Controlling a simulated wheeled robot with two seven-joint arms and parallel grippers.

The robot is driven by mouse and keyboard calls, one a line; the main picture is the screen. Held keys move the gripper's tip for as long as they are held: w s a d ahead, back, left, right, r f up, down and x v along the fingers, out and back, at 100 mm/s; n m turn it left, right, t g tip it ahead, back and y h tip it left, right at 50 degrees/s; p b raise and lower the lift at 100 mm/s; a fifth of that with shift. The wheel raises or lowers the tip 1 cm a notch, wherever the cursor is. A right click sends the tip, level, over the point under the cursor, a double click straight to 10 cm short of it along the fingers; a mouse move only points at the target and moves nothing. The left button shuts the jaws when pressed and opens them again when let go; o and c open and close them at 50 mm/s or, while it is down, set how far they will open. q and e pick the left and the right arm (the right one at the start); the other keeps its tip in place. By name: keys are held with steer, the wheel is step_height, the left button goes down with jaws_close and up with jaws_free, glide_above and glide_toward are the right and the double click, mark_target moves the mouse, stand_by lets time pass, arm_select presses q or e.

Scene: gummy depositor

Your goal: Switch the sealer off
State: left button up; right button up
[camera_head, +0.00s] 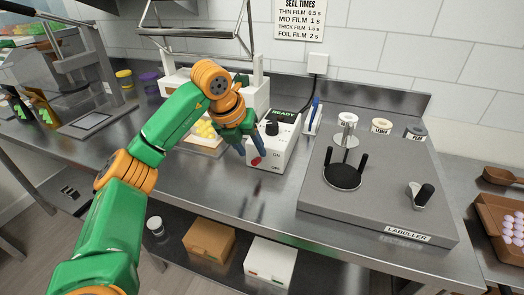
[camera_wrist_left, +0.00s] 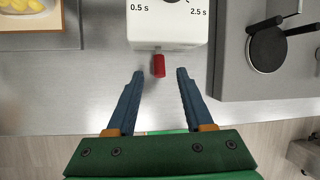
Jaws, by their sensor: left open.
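The sealer's white control box (camera_head: 284,150) stands on the steel counter, with a lit READY display (camera_head: 285,115), a black knob (camera_head: 272,128) and ON and OFF marks on its front. A red switch lever (camera_head: 256,161) sticks out of the front by these marks; its exact setting is hard to tell. My left gripper (camera_head: 250,153) is at the box's front, its blue fingers open. In the left wrist view, the red switch (camera_wrist_left: 158,66) lies between and slightly beyond the fingertips (camera_wrist_left: 159,73), with a gap on both sides. My right gripper is not in view.
A grey labeller (camera_head: 400,210) with a black round pad stands close right of the box. A tray of yellow gummies (camera_head: 206,130) lies to the left, behind my arm. Boxes (camera_head: 270,262) sit on the lower shelf. Bare counter lies in front of the box.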

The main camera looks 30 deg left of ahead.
mark_target(255, 159)
arm_select(q)
steer(key=f, duration=0.3)
steer(key=shift+w, duration=0.25)
steer(key=shift+w+f, duration=0.3)
steer(key=shift+w, duration=0.15)
steer(key=shift+s+d+r, duration=0.1)
steer(key=shift+s, duration=0.15)
jaws_close()
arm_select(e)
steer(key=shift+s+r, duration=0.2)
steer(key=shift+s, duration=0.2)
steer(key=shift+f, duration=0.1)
